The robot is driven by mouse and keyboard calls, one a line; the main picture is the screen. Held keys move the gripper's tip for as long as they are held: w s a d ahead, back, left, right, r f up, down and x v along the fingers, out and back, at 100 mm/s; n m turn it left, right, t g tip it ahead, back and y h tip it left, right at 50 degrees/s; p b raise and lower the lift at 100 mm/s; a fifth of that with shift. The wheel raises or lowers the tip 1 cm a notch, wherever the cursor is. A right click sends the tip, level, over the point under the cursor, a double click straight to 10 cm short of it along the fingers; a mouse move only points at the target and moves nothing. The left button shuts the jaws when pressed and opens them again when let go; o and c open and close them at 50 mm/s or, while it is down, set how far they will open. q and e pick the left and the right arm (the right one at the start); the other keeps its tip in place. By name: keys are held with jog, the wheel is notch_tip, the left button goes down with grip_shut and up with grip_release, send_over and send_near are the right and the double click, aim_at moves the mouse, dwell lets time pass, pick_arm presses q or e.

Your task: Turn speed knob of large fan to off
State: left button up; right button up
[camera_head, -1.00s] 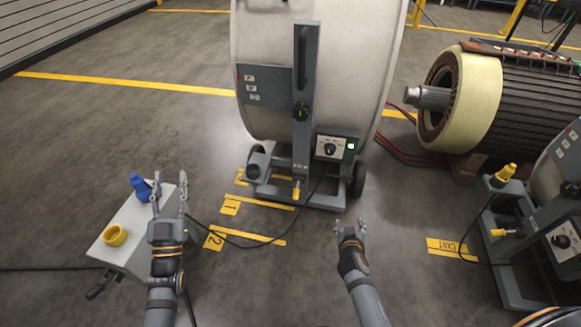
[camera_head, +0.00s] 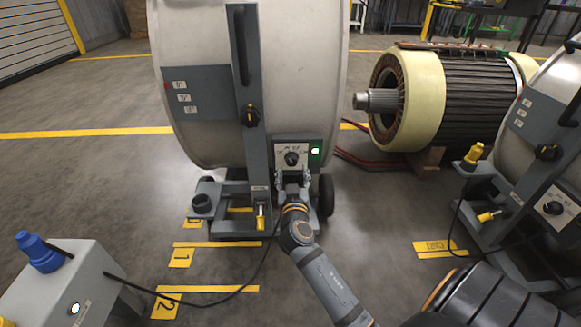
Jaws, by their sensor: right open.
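The large fan (camera_head: 318,60) is a big pale drum on a grey wheeled frame, upper middle of the head view. Its speed knob (camera_head: 291,158) is small and black, on a light panel (camera_head: 284,148) low on the frame, beside a lit green lamp (camera_head: 315,151). My right gripper (camera_head: 291,177) is open just below the knob, with its fingertips close to the panel's lower edge. I cannot tell whether the fingers touch the knob. My left gripper is out of view.
A grey box (camera_head: 62,285) with a blue plug (camera_head: 40,250) stands at lower left, its black cable running across the floor to the fan. A second fan unit (camera_head: 545,150) stands at right, with a large rotor (camera_head: 450,95) behind. Yellow floor marks (camera_head: 210,289) lie in front of the fan.

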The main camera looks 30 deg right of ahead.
aim_at(292, 163)
jog(key=x, duration=0.4)
jog(key=shift+w+d+b, duration=0.2)
jog(key=shift+w+b, duration=0.1)
jog(key=shift+b, duration=0.05)
jog(key=c, duration=1.2)
